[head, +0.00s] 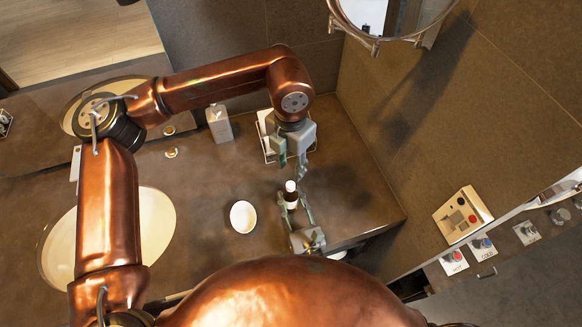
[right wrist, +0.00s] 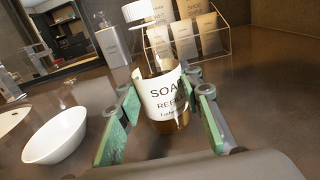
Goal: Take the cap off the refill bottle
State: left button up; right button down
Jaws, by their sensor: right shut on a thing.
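The refill bottle (head: 291,200) is amber with a white label reading "SOAP REFILL" and shows large in the right wrist view (right wrist: 166,95). Its white cap (right wrist: 137,11) is on its top and also shows in the head view (head: 290,186). My right gripper (head: 293,207) is shut on the bottle's body, a finger on each side, and the bottle is near upright. Whether its base touches the counter I cannot tell. My left gripper (head: 292,168) points down just behind the cap in the head view, fingers apart and empty. It does not show in the right wrist view.
A white bowl (head: 243,217) stands left of the bottle on the brown counter (head: 205,185). A soap dispenser (head: 219,124) stands farther back. A clear rack of sachets (right wrist: 222,40) stands behind the bottle, partly hidden by my left arm in the head view. A wall (head: 375,130) rises at the right.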

aim_at(291, 184)
pick_arm(q)
jog(key=m, duration=1.5)
jog(key=shift+m, duration=0.4)
jog(key=m, duration=0.3)
jog(key=shift+m, duration=0.4)
jog(key=shift+f, duration=4)
jog(key=shift+c, duration=0.5)
grip_shut()
